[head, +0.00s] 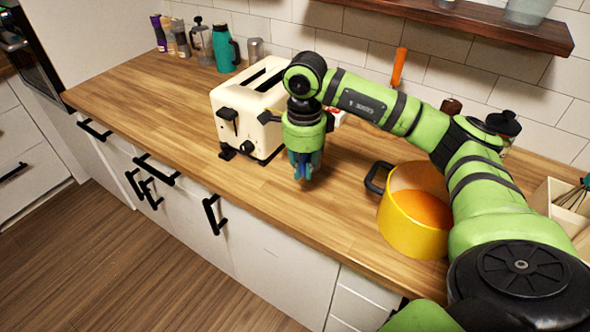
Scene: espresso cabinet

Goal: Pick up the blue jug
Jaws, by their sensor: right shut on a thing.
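My right gripper (304,172) points down over the counter, just right of the toaster. It is shut on a blue thing (317,158), which I take for the blue jug. Only narrow blue parts show around the fingers, so its full shape is hidden. I cannot tell whether it touches the counter. A teal jug-like vessel with a dark handle (226,50) stands upright at the back left, well apart from the gripper. My left gripper is not in view.
A cream toaster (236,110) stands close left of the gripper. A yellow-orange pot (407,232) with a black handle stands to the right, below my arm. A wooden shelf (470,27) overhangs the back. The counter (150,85) is clear at left.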

